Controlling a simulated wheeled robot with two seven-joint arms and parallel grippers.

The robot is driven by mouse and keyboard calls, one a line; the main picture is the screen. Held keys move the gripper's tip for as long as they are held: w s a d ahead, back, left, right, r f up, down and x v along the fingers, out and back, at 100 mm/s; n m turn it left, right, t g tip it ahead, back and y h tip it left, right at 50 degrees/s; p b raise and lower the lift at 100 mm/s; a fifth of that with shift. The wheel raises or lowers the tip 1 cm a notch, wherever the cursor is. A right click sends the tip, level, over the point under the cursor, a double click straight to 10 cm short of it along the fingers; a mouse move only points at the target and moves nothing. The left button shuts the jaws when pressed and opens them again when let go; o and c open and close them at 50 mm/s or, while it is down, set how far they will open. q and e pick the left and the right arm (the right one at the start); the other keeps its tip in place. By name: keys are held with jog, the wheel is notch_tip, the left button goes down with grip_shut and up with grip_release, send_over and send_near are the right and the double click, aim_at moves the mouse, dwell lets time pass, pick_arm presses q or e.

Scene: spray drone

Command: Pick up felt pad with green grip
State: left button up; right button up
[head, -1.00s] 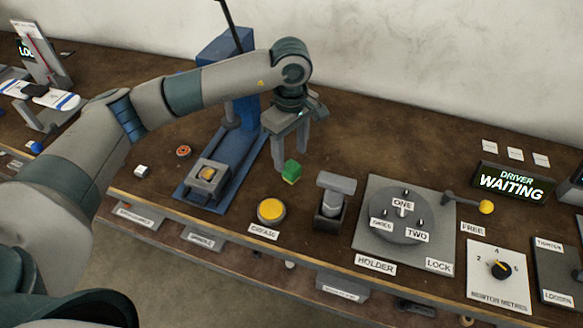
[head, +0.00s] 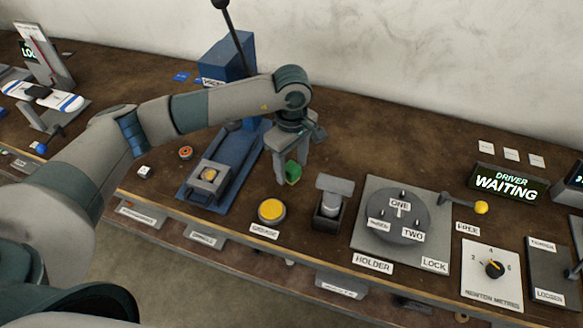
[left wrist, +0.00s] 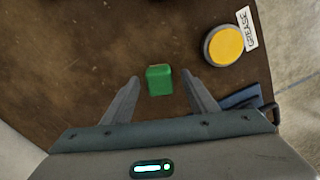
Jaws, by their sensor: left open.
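The felt pad's green grip (head: 293,173) stands on the brown bench, left of the grey post and behind the yellow grease pad. It also shows in the left wrist view (left wrist: 159,80), just past and between the fingertips. My left gripper (head: 291,176) points down over it, open, with one finger on each side. In the left wrist view the open fingers (left wrist: 162,85) show a gap on both sides of the green block. The felt itself is hard to make out under the grip. My right gripper does not show.
A yellow grease pad (head: 271,210) and a grey post in a dark holder (head: 331,203) stand close by. A blue press (head: 226,165) is to the left. A round grey holder plate (head: 377,250) is to the right. Bench behind the gripper is clear.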

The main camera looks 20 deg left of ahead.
pick_arm(q)
jog(key=shift+f, duration=0.9)
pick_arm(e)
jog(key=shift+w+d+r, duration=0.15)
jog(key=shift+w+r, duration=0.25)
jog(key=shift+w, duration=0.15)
pick_arm(q)
jog(key=c, duration=1.2)
jog(key=shift+c, duration=0.2)
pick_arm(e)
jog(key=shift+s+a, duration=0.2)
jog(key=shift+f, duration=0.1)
